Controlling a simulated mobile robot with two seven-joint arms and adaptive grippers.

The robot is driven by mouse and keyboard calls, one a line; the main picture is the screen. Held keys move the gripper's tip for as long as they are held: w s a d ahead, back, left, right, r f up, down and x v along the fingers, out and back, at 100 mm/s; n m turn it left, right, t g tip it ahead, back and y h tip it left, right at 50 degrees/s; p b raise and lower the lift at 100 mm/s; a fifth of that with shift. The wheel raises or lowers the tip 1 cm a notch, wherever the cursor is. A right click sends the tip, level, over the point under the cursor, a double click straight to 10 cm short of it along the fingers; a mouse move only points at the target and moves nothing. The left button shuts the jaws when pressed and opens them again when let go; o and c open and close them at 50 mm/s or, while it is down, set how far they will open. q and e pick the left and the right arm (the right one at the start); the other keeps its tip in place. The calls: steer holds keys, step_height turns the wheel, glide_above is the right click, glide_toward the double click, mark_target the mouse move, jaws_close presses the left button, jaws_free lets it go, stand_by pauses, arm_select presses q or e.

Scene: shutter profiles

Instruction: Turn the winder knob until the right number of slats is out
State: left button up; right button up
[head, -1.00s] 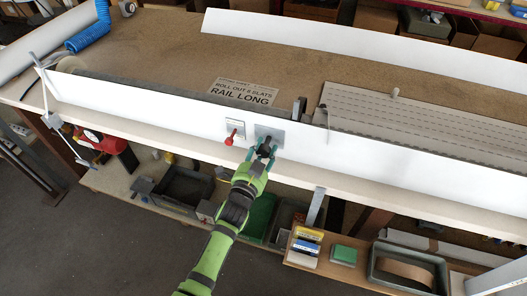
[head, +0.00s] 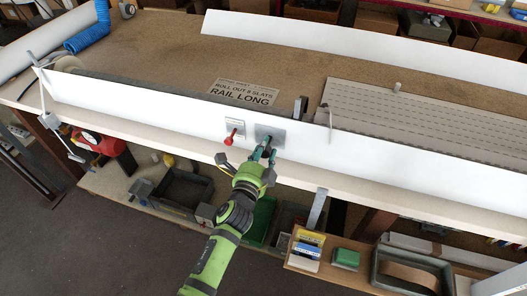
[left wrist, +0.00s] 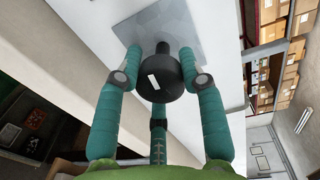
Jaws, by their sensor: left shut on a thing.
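The winder knob (left wrist: 157,88) is black with a white mark on its face. It stands on a square grey plate (left wrist: 160,30) fixed to the white front panel (head: 400,175). My left gripper (head: 266,153) is shut on the knob; its teal fingers sit around it in the left wrist view (left wrist: 162,78). Grey slats (head: 400,125) with dashed slot lines lie flat on the table at the right. The sign (head: 243,93) reads "roll out", a number I cannot read surely, "slats" and "rail long". My right gripper is not in view.
A red lever (head: 231,137) sits on the panel just left of the knob. A long white board (head: 320,38) stands at the back. Below are a shelf with bins (head: 184,190) and a small wooden shelf with coloured boxes (head: 345,258).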

arm_select(q)
steer(key=shift+d+r, duration=0.15)
steer(key=shift+r, duration=0.05)
stand_by(0.3)
steer(key=o, duration=1.1)
steer(key=shift+o, duration=0.2)
steer(key=shift+f, duration=0.1)
steer(key=shift+s+f, duration=0.1)
steer(key=shift+s, duration=0.1)
steer(key=v, duration=1.1)
steer(key=shift+s, duration=0.35)
